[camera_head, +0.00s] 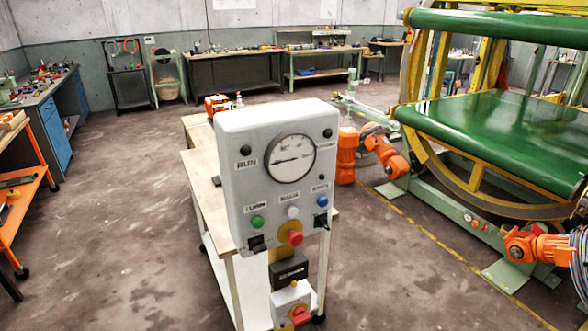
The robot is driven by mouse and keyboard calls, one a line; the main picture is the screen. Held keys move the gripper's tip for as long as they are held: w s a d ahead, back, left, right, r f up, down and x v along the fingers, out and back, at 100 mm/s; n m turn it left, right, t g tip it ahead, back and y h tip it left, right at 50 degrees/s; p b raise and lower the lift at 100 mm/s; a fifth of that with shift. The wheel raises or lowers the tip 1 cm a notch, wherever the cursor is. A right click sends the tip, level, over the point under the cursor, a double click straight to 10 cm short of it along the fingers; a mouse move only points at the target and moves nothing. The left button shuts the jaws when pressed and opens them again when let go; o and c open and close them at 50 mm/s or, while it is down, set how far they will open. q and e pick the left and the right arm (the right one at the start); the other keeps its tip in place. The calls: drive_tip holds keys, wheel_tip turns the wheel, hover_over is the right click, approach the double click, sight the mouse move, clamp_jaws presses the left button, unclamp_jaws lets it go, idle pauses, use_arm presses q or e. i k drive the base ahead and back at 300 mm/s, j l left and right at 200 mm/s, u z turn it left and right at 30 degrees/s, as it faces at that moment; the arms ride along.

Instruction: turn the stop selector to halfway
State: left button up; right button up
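A grey control box (277,185) stands upright in the middle of the view. It has a round gauge (291,158), a RUN label (247,163) and green (257,222), white (292,212) and blue (322,201) buttons. A red knob (295,238) sticks out at its lower middle, between two black switches, left (256,243) and right (321,220). A smaller box below carries another red knob (300,315). Most labels are too small to read, so I cannot tell which control is the stop selector or how it is set. Neither of my grippers is in view.
A wooden-topped table (207,190) stands behind the control box. A large green and yellow roller machine (490,130) with orange motors fills the right side. An orange cart (45,140) and a bench (55,95) line the left. The floor (120,220) left of the box is clear.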

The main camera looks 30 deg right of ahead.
sight(322, 222)
drive_tip(key=z, duration=0.95)
